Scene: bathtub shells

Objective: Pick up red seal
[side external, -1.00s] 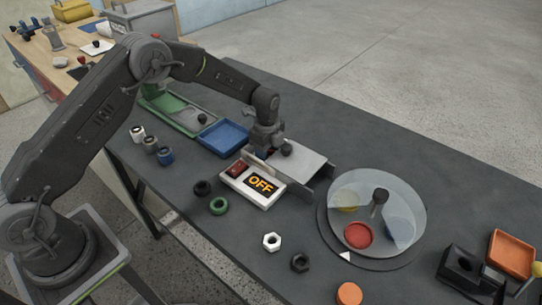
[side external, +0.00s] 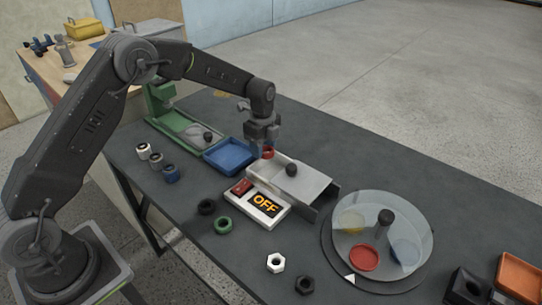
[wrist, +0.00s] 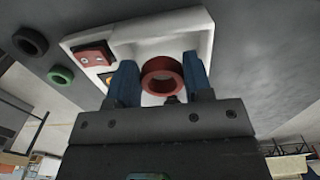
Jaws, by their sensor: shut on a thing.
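The red seal, a thick ring, shows between my blue fingertips in the wrist view (wrist: 147,73). In the side external view the red seal (side external: 268,153) is a small red patch at the fingertips. My gripper (wrist: 160,76) is shut on the ring, one finger on each side. In the side external view my gripper (side external: 264,146) is at the far left end of a grey metal tray (side external: 312,182). The gap between the seal and the tray is hard to judge.
A blue tray (side external: 228,156) is to the left. A glass-covered round dish (side external: 410,225) is at right. Black (side external: 206,207) and green (side external: 222,225) rings lie in front.

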